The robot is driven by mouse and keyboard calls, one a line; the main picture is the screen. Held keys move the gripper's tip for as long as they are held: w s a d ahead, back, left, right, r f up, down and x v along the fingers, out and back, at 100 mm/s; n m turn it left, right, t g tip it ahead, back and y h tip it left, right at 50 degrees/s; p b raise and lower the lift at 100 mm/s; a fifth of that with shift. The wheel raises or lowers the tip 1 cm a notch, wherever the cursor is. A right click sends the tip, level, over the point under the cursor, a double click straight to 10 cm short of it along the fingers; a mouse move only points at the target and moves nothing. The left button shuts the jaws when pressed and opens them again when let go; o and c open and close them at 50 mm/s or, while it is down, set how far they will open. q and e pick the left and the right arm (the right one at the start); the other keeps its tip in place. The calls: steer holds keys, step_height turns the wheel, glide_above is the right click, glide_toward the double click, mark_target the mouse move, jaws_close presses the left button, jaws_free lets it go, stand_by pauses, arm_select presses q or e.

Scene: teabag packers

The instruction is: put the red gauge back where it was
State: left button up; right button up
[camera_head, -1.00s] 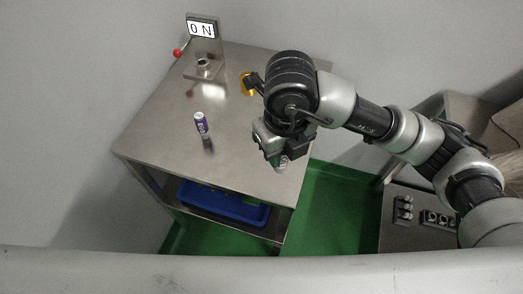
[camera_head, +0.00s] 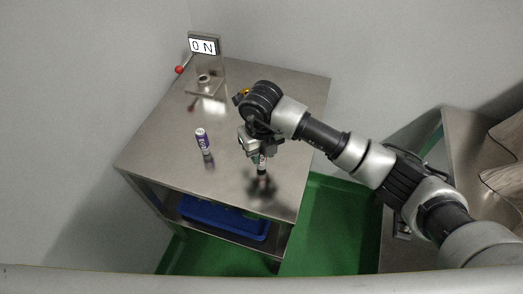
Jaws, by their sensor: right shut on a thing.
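My right gripper (camera_head: 260,153) is over the front right part of the steel table (camera_head: 160,155). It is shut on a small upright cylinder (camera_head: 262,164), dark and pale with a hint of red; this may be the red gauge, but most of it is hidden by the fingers. The cylinder's lower end is close to the tabletop, with a dark reflection below; I cannot tell whether it touches. A purple and white cylinder (camera_head: 203,141) stands upright on the table to the left of the gripper. My left gripper is not in view.
At the back left stands a metal test stand (camera_head: 206,86) with a display (camera_head: 203,46) reading 0 N and a red-knobbed lever (camera_head: 179,69). A yellow thing is partly hidden behind my arm. A blue tray (camera_head: 222,217) is on the lower shelf. The table's front left is clear.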

steer(key=shift+f, duration=0.35)
steer(key=shift+f, duration=0.1)
steer(key=shift+f, duration=0.15)
steer(key=o, duration=0.9)
